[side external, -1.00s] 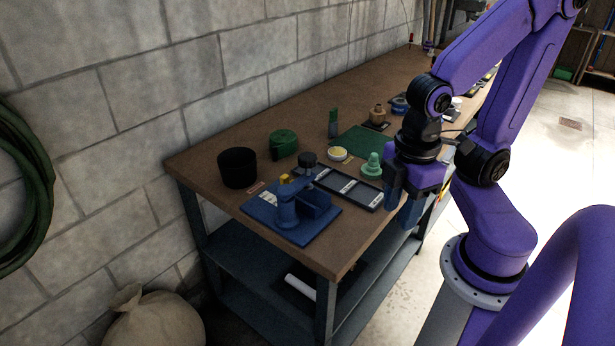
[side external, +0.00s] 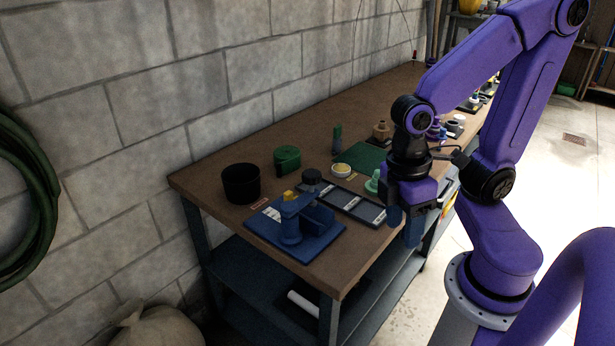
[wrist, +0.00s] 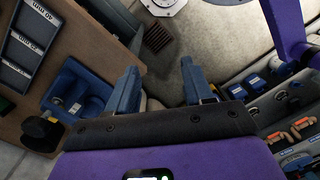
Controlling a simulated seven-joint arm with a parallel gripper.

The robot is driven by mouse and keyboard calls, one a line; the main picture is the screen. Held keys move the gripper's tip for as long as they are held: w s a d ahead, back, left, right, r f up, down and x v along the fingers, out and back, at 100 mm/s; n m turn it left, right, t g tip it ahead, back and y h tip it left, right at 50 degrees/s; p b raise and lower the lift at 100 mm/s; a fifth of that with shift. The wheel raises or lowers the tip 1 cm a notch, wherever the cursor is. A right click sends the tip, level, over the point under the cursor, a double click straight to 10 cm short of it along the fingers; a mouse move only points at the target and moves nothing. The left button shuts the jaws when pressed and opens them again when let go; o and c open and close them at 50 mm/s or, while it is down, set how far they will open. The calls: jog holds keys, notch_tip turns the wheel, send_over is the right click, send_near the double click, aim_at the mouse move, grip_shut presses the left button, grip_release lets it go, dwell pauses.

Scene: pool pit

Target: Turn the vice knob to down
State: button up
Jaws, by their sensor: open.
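The blue vice (side external: 291,217) stands on a flat blue base plate (side external: 262,228) at the near corner of the bench. A yellow piece (side external: 289,195) and a dark round knob-like part (side external: 311,177) show at its back; I cannot tell which part is the vice knob. My gripper (side external: 404,228) is open and empty, right of the vice near the bench's front edge. Its fingers (wrist: 158,72) point past the bench edge over the floor.
A labelled dark tray (side external: 372,214) lies between the vice and my gripper. A black pot (side external: 241,184), a green container (side external: 287,159), a yellow-topped round item (side external: 341,170) and a green mat (side external: 362,156) stand behind. A lower shelf (side external: 255,290) runs beneath the bench.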

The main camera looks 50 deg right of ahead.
jog(key=w+d+f+m+g+y, duration=0.2)
jog(key=w+m+g+y, duration=0.15)
jog(key=m+g, duration=0.2)
jog(key=m+t+y, duration=1.1)
jog(key=t+y, duration=0.2)
jog(key=t, duration=0.1)
send_near(303, 179)
jog(key=shift+n+g, duration=0.25)
jog(key=x, duration=0.9)
jog(key=shift+w+a, duration=0.15)
jog(key=shift+a, duration=0.1)
